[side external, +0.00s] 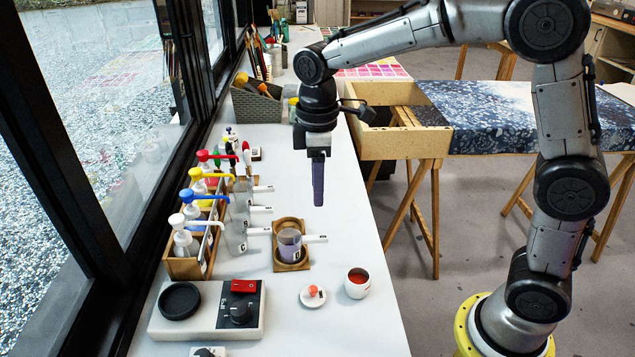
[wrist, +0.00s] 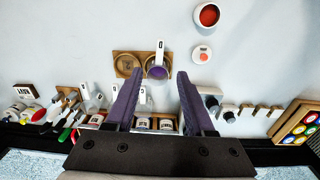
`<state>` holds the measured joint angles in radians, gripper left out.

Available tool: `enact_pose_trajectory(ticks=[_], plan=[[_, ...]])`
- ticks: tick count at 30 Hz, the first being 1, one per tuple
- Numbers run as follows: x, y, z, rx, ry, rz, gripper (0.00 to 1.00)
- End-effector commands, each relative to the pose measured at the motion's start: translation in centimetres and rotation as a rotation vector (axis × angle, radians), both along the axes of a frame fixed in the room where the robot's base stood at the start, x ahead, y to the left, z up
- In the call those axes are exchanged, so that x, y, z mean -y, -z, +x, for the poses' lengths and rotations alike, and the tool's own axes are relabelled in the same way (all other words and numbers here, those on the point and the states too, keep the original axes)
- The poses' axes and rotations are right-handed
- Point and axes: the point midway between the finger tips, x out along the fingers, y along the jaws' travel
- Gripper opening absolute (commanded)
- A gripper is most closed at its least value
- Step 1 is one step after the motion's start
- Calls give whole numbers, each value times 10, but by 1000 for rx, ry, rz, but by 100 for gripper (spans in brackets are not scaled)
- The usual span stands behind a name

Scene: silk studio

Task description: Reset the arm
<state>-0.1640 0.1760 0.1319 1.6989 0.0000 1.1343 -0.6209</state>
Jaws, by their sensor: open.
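My gripper (side external: 319,198) hangs pointing down above the white table (side external: 345,225), well clear of the surface. In the wrist view its two purple fingers (wrist: 161,76) are spread apart with nothing held between them. A clear cup with purple contents (side external: 289,243) and a white handle stands in a wooden holder (side external: 277,266) on the table. The cup also shows in the wrist view (wrist: 157,71), beyond the fingertips and apart from them.
A white pot with red contents (side external: 356,286) stands beside a small white lid with an orange knob (side external: 313,297). A wooden rack (side external: 183,267) holds pump bottles along the window side. A control box (side external: 205,318) sits in front. A wooden frame (side external: 385,145) stands at right.

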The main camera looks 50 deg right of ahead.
Motion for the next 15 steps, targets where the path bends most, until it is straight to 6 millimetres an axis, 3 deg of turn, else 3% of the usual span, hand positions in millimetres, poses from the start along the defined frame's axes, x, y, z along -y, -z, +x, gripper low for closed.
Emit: enact_pose_trajectory(ticks=[7,11,15], plan=[[3,-5,0,14,7,3,54],[11,-34,-8,84,26,13,54],[27,-70,-44,180,69,26,54]])
